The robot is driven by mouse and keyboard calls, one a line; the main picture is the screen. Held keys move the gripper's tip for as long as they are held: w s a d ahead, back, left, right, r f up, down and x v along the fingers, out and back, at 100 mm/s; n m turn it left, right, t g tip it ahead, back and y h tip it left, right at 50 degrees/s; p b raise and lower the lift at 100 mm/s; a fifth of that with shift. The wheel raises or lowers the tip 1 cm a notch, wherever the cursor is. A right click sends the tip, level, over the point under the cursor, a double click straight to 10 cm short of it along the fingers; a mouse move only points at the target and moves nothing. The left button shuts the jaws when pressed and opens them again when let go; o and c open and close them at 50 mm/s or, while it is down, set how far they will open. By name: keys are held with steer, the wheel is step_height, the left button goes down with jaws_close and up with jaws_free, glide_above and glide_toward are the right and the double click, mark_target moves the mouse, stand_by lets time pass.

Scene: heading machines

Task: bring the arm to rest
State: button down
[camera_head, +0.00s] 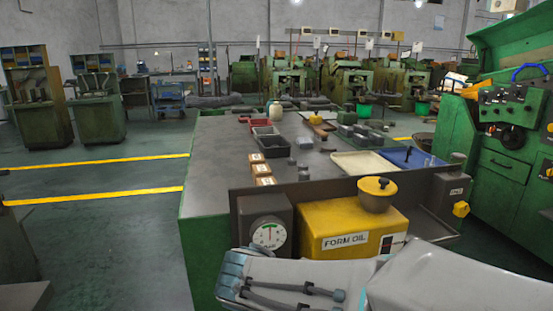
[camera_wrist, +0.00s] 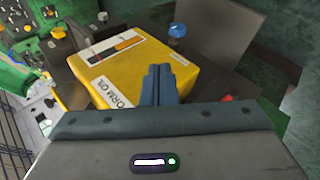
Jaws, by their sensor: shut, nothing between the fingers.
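My gripper (camera_wrist: 161,72) shows in the wrist view with its two dark fingers pressed together and nothing between them. Its fingertips lie in front of the yellow FORM OIL box (camera_wrist: 146,62); I cannot tell whether they touch it. In the head view my grey arm (camera_head: 450,275) crosses the lower right, in front of the near end of the bench. The gripper fingers are not clearly visible there.
The bench (camera_head: 225,160) holds trays and small parts. A green machine (camera_head: 510,130) stands right. Floor at left is open.

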steer(key=s+d+r+m+g+y+p, duration=0.2)
steer(key=s+d+r+m+y+p, duration=0.4)
steer(key=r+p, duration=0.5)
steer(key=shift+s+d+g+y+p, duration=0.4)
steer(key=shift+s+d+y+p, duration=0.35)
steer(key=shift+s+p, duration=0.25)
stand_by(0.7)
